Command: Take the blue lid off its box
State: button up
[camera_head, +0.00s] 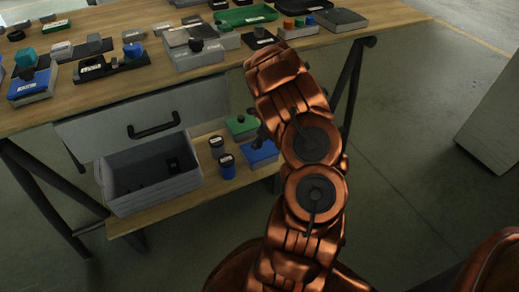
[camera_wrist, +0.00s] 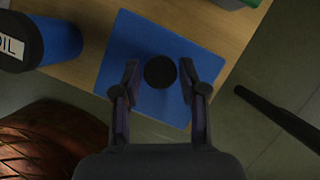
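The blue lid (camera_wrist: 125,48) shows from above in the wrist view as a flat blue square with a round dark knob (camera_wrist: 160,72) on it. In the head view the blue lid (camera_head: 258,155) is on the lower shelf, partly hidden by my arm. Its box is hidden beneath it in the wrist view. My gripper (camera_wrist: 160,70) is open above the lid, with one finger on each side of the knob and a visible gap on both sides. The height of the fingertips over the lid is hard to tell. In the head view my arm hides most of the gripper.
A blue canister with a dark top (camera_wrist: 60,42) stands left of the lid; it also shows in the head view (camera_head: 227,170). A dark canister (camera_head: 216,147), a green-topped item (camera_head: 241,126) and a grey crate (camera_head: 150,200) share the shelf (camera_head: 205,195). The cluttered tabletop (camera_head: 110,88) is above.

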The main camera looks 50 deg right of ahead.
grip_shut()
jog(key=shift+r, duration=0.15)
